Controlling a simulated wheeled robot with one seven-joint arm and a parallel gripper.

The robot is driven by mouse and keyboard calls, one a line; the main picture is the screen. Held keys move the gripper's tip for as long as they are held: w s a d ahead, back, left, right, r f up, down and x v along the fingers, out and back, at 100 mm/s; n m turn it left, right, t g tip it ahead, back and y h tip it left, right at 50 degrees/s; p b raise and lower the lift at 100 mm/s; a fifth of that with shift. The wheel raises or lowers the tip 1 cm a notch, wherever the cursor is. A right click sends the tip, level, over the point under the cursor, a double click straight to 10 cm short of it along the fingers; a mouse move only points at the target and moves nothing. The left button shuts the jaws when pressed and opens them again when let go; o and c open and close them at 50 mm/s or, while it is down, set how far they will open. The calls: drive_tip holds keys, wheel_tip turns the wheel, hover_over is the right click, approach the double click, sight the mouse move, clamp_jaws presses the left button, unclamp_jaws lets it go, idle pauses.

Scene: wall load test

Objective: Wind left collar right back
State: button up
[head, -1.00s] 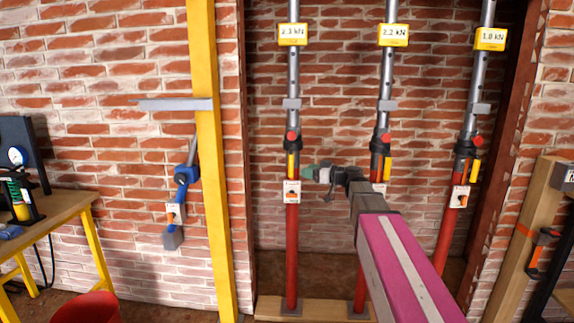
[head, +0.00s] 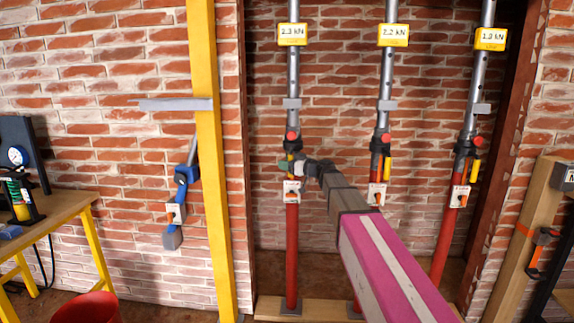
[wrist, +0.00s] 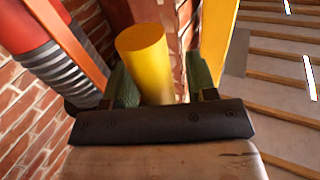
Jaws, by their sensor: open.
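The left prop (head: 292,235) has a red lower tube, a grey upper tube and a black collar (head: 293,145) with a red knob. The collar's yellow handle (wrist: 145,60) lies between my gripper's green fingers (wrist: 160,82) in the wrist view, with the fingers open on either side of it. I cannot tell whether either finger touches it. In the head view my gripper (head: 288,165) is at the left prop just below the collar and hides most of the handle. The left yellow display (head: 292,35) appears to read 2.3 kN.
The middle prop (head: 384,150) and right prop (head: 466,150) stand to the right, with their own yellow handles and displays. A yellow post (head: 211,180) stands left of the bay. A wooden bench (head: 60,210) and red bucket (head: 88,308) are at far left.

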clamp_jaws()
drive_tip(key=shift+a, duration=0.1)
